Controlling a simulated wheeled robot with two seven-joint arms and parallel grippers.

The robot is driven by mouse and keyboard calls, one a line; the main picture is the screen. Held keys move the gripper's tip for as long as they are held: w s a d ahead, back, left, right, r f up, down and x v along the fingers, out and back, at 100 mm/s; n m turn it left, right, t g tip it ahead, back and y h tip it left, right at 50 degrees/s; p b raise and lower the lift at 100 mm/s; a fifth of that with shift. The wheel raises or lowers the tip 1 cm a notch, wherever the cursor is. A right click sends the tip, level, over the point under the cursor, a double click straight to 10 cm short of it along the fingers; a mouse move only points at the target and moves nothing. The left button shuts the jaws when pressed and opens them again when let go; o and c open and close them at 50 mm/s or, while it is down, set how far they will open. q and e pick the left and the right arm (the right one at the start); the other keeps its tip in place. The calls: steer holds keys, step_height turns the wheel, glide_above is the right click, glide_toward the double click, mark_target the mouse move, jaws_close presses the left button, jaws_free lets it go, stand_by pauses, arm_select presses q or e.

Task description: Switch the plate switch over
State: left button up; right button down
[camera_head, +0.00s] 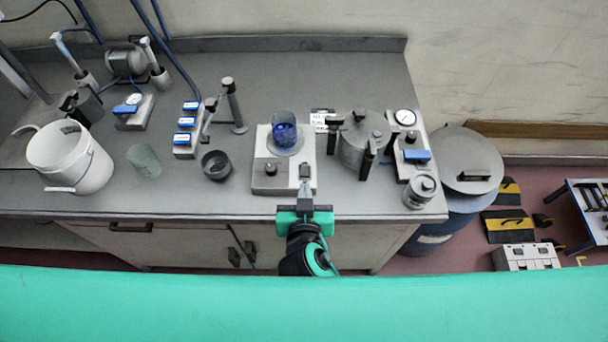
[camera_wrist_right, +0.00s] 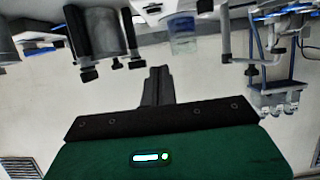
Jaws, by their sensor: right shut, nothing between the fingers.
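The plate (camera_head: 262,183) is a pale square unit near the bench's front edge. A clear beaker with blue contents (camera_head: 284,128) stands on its round top. Its front face has a dark knob (camera_head: 271,168) on the left and a small dark switch (camera_head: 305,170) on the right. My right gripper (camera_head: 305,184) is shut and empty, its fingertips right at the switch in the head view. I cannot tell whether they touch it or which way the switch is set. In the right wrist view the shut fingers (camera_wrist_right: 157,76) point toward the beaker (camera_wrist_right: 183,36). My left gripper is not in view.
Left of the plate are a dark ring-shaped cup (camera_head: 216,165), a block with several blue switches (camera_head: 187,142) and a white bucket (camera_head: 85,165). To its right stand a grey pot (camera_head: 362,140), a gauge unit (camera_head: 406,130) and a small lidded can (camera_head: 421,191).

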steer(key=p, duration=0.4)
glide_above(305, 178)
steer(key=s, duration=0.2)
step_height(305, 178, down, 3)
steer(key=shift+r, duration=0.1)
steer(key=f, duration=0.2)
steer(key=f+p, duration=0.1)
steer(key=shift+w+f, duration=0.15)
steer(key=shift+w, duration=0.1)
steer(key=shift+s+f, duration=0.15)
steer(key=shift+f, duration=0.55)
